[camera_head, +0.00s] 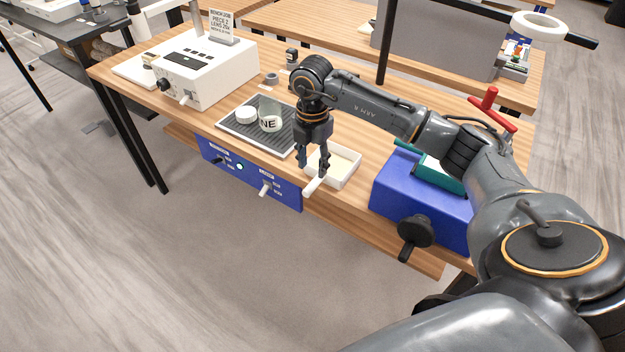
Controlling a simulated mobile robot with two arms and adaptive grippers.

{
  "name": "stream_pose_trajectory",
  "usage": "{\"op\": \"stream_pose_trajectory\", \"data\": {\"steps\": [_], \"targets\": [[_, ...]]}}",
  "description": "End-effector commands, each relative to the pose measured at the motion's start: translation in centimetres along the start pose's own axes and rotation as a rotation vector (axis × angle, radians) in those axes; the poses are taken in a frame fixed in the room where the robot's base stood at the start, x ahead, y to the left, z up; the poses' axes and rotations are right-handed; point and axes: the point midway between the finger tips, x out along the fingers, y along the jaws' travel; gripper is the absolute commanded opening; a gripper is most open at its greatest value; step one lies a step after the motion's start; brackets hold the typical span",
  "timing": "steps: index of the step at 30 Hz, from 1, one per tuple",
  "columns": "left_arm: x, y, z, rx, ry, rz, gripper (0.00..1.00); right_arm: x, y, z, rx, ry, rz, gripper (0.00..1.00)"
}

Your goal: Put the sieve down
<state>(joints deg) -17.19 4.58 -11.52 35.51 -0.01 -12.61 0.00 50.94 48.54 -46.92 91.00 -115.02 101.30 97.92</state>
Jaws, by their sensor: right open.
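The sieve appears to be the shallow white rectangular frame (348,177) with a beige inside and a white handle. It seems to rest on the wooden bench near the front edge, with the handle pointing toward the edge. My right gripper (313,170) points down at the handle side of the sieve. Its two fingers are apart, one on each side of the handle as seen from here. Whether a finger touches the handle cannot be told. My left gripper is out of view.
A dark ribbed mat (232,123) with a white round piece and a labelled cup lies left of the sieve. A blue machine (395,186) with a black knob stands to the right. A white control box (205,70) stands at the far left. A blue panel (283,191) hangs below the front edge.

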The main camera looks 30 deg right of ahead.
Motion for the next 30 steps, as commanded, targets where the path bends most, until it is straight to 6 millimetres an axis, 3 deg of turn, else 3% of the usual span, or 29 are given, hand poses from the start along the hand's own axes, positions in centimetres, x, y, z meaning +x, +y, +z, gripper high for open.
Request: {"op": "stream_pose_trajectory", "data": {"steps": [7,14,17,20,23,24,27,30], "targets": [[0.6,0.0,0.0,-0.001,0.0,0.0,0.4,-2.8,0.0,0.0,0.0,0.0,-0.001,0.41],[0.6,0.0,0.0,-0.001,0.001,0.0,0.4,-3.1,0.0,0.0,0.0,0.001,-0.001,0.41],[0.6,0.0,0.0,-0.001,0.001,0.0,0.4,-2.7,0.3,-1.0,-0.029,0.029,0.01,0.41],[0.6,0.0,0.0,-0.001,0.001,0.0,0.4,-1.4,1.5,-5.1,-0.138,0.146,0.068,0.41],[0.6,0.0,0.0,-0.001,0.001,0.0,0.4,-0.5,3.0,-12.8,-0.314,0.37,0.197,0.41],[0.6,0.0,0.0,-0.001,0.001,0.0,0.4,-0.7,3.5,-16.3,-0.382,0.477,0.27,0.41],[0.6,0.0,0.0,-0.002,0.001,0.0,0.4,-2.5,4.3,-24.0,-0.501,0.732,0.467,0.41],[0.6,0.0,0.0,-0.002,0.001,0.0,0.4,-5.9,4.5,-29.7,-0.543,0.962,0.683,0.41]]}}
